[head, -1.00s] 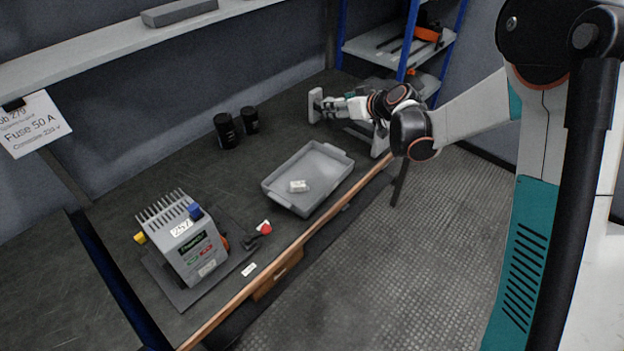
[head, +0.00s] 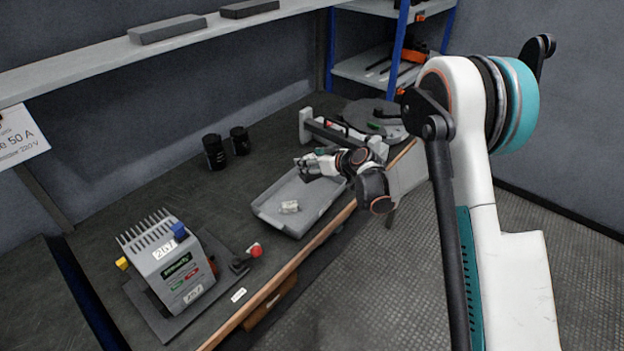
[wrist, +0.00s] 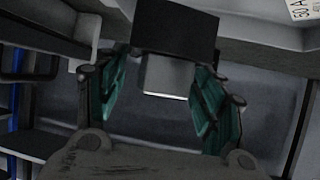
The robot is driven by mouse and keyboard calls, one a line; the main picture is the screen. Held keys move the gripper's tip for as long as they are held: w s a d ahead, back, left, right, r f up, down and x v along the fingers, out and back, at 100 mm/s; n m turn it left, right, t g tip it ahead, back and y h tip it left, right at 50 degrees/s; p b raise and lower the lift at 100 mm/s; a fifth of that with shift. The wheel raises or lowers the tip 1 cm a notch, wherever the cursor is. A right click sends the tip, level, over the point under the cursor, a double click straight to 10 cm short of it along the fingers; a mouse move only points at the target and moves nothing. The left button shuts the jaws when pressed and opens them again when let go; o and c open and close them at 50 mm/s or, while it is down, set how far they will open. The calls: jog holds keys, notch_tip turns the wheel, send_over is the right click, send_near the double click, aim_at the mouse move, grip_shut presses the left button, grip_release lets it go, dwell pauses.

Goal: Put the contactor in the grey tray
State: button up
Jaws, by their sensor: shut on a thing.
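My gripper (head: 305,165) is shut on a small block, taken to be the contactor. In the wrist view the contactor (wrist: 175,35) shows as a dark block with a pale part below it, between the teal fingers (wrist: 160,95). In the head view it is too small and partly hidden to make out well. The grey tray (head: 330,207) lies on the bench, and my gripper is above its far end. A small whitish piece (head: 289,206) lies inside the tray near the left end.
A grey device (head: 170,262) with fins stands front left, with a red-knobbed part (head: 255,250) beside it. Two black cylinders (head: 214,152) stand behind the tray. A grey stand (head: 345,138) and a round dark plate (head: 375,118) are at the far end. A shelf (head: 200,38) runs above.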

jog(key=shift+f+b, duration=0.95)
jog(key=shift+f, duration=1.85)
jog(key=shift+r, duration=0.1)
jog(key=o, duration=1.6)
